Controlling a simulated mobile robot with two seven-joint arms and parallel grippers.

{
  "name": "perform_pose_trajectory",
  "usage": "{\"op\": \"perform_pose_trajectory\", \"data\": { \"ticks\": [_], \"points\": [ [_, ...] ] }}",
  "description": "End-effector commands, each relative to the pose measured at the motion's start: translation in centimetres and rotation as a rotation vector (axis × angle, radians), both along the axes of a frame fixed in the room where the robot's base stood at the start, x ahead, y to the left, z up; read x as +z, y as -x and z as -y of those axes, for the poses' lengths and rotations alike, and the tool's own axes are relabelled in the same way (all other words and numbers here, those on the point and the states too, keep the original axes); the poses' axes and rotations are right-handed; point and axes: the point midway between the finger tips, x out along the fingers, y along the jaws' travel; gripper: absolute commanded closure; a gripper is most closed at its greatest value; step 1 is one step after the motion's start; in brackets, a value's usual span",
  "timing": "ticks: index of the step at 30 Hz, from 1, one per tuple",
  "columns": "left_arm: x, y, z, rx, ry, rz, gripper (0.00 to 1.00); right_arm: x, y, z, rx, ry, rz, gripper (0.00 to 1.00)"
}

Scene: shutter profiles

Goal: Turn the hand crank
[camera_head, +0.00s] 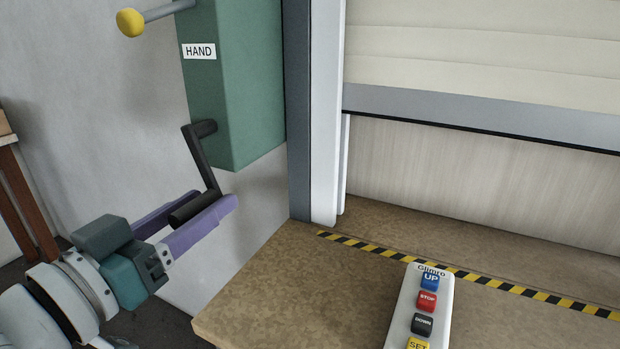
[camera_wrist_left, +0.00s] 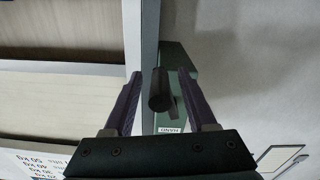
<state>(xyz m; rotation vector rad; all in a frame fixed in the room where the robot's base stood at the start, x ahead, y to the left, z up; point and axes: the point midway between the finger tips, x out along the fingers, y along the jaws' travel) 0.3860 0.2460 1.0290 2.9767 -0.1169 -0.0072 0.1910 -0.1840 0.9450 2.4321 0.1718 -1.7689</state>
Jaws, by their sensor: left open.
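The black hand crank (camera_head: 206,165) hangs from the lower part of a green box (camera_head: 235,95) with a "HAND" label. Its arm slants down to a black grip at the lower end. My left gripper (camera_head: 211,205) comes in from the lower left, with its purple fingers open on either side of the grip. In the left wrist view the crank's grip (camera_wrist_left: 159,90) sits end-on between the purple fingers (camera_wrist_left: 160,78), with a gap on each side. My right gripper is not in view.
A yellow-knobbed lever (camera_head: 130,22) sticks out above. A shutter (camera_head: 480,60) is partly raised behind a grey post. A brown counter (camera_head: 290,290) holds a button box (camera_head: 401,318) with UP, STOP and DOWN buttons, close to the striped tape (camera_head: 450,271).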

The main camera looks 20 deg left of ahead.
Motion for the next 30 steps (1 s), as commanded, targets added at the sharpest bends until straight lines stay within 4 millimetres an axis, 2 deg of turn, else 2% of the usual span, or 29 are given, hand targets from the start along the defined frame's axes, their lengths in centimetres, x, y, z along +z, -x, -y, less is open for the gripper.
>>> {"op": "perform_pose_trajectory", "data": {
  "ticks": [3,6,17,30],
  "points": [
    [0.0,-1.7,0.1,0.000,0.000,0.001,0.43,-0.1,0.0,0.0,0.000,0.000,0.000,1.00],
    [0.0,-2.6,0.2,0.000,0.000,0.000,0.43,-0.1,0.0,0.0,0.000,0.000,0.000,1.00],
    [0.0,-3.0,0.3,0.000,0.000,-0.002,0.44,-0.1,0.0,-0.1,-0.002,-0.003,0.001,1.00],
    [0.0,-3.0,0.3,0.000,0.000,-0.001,0.94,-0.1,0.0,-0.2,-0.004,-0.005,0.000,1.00]
  ]
}}
